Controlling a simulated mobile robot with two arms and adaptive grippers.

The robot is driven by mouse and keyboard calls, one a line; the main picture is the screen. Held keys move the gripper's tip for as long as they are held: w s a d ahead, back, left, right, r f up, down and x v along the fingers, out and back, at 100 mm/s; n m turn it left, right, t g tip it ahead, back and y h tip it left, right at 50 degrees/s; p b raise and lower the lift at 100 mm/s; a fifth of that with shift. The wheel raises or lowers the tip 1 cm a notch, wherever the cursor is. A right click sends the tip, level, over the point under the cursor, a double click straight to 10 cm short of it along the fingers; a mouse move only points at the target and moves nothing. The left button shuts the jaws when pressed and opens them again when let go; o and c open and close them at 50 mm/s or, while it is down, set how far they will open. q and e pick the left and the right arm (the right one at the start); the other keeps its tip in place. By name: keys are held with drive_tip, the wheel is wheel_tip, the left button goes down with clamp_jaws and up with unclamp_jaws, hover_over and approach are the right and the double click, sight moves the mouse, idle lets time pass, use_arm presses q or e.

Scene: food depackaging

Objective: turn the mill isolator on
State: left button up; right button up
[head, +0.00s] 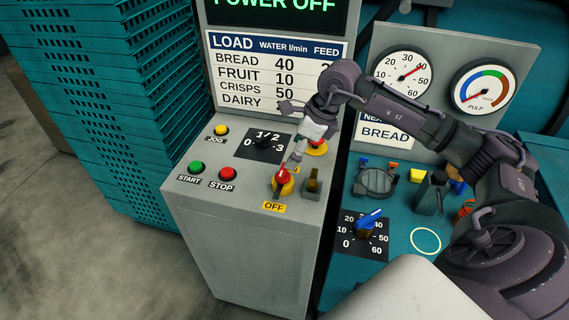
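The mill isolator is a red rotary handle (283,175) on a yellow base (286,188), on the sloped top of the grey control cabinet (240,225). A yellow label (274,206) below it reads OFF. My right gripper (291,132) comes in from the right, above and just behind the handle. Its fingers look spread apart, one pointing left and one reaching down close to the red handle. I cannot tell whether that finger touches it. The display (272,8) above reads POWER OFF. My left gripper is not in view.
A second red and yellow control (317,149) sits behind the isolator, partly hidden by my gripper. A brass-coloured switch (312,184), a black selector (263,143) and START (196,167), STOP (228,173) and JOG (221,130) buttons are close by. Teal crates (110,110) stand left.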

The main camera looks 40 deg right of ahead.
sight(284, 169)
drive_tip(key=p+x, duration=0.1)
drive_tip(key=x, duration=0.6)
drive_tip(key=shift+p, duration=0.35)
clamp_jaws()
